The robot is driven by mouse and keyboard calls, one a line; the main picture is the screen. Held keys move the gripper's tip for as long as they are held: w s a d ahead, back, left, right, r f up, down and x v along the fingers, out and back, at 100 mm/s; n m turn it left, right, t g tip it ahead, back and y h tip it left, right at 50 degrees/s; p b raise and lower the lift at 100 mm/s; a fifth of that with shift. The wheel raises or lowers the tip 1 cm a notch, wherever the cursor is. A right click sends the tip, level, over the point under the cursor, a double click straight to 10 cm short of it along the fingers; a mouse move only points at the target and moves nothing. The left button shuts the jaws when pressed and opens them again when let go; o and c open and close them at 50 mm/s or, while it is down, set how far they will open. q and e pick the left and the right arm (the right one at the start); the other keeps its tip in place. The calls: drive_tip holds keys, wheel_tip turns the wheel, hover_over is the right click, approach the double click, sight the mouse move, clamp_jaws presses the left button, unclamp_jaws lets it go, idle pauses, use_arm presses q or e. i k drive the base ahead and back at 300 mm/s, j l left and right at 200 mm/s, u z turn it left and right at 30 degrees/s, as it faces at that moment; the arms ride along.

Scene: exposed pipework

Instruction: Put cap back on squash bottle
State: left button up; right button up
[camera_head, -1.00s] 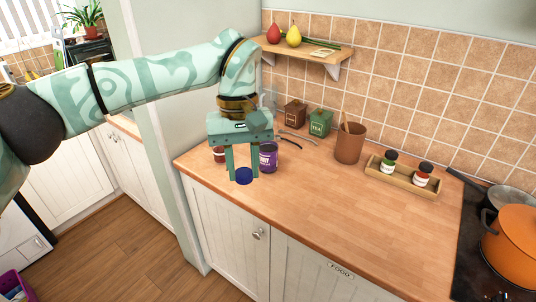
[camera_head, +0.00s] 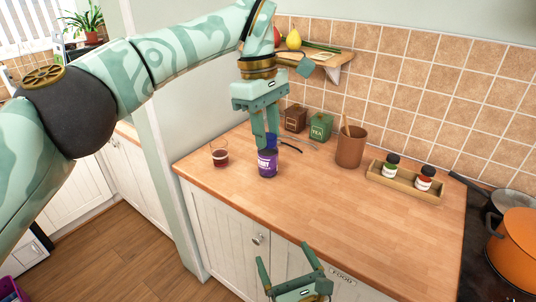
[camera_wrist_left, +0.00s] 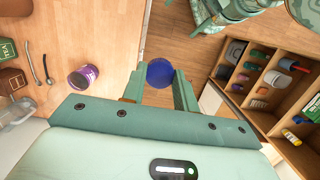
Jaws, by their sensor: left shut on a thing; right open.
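The squash bottle (camera_head: 268,165) is purple with a white-lettered label and stands on the wooden counter. My left gripper (camera_head: 266,141) is shut on the blue cap, clearly seen between its fingertips in the left wrist view (camera_wrist_left: 160,72). In the head view the gripper and cap overlap the bottle's top. In the left wrist view the bottle (camera_wrist_left: 83,77) stands well left of the cap, so the two look apart. The bottle's mouth is hidden in the head view. My right gripper (camera_head: 286,262) is open and empty at the bottom of the head view, before the cabinet doors.
A wooden tray (camera_head: 402,182) holds two jars. The counter's front middle is clear.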

sight(267, 159)
drive_tip(key=i, duration=1)
